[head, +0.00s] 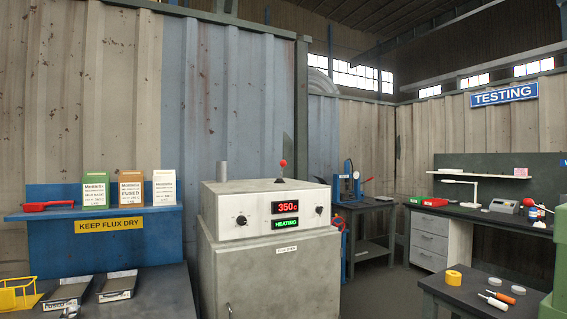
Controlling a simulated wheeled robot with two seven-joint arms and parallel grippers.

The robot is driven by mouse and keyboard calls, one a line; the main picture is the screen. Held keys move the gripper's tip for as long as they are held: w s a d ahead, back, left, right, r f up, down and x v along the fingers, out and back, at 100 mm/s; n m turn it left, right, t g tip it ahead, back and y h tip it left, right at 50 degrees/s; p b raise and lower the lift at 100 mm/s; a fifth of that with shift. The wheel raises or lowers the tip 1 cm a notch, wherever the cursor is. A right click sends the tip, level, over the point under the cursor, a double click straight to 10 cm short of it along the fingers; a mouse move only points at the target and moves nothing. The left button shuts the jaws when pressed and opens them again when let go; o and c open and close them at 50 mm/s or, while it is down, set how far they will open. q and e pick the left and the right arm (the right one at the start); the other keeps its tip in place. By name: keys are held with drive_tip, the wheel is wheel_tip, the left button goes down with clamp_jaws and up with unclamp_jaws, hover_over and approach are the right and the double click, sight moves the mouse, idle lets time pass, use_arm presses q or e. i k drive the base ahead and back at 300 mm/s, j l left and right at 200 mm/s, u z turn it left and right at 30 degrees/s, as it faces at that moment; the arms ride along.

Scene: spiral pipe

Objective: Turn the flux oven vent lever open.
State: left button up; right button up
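The flux oven (273,262) is a pale grey cabinet in the middle of the head view. Its control box (232,203) shows a red "350" display, a green "HEATING" display and a dark knob on each side. A short lever with a red ball end (283,163) stands roughly upright on top of the box, and a grey vent stub (221,171) rises at the top left. I cannot tell from this view whether the vent is open. Neither of my grippers is in view.
A blue shelf (60,240) at left holds several flux boxes and a red scoop (47,206), with metal trays (118,286) on the dark bench below. At right, a dark table (470,291) holds tape and tools. Dark floor (380,290) shows between oven and table.

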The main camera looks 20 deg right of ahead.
sight(282, 163)
drive_tip(key=i+l, duration=0.1)
drive_tip(key=l, duration=0.35)
drive_tip(key=i+l+u, duration=0.1)
drive_tip(key=l, duration=0.3)
drive_tip(key=i+l, duration=0.15)
drive_tip(key=l, duration=0.3)
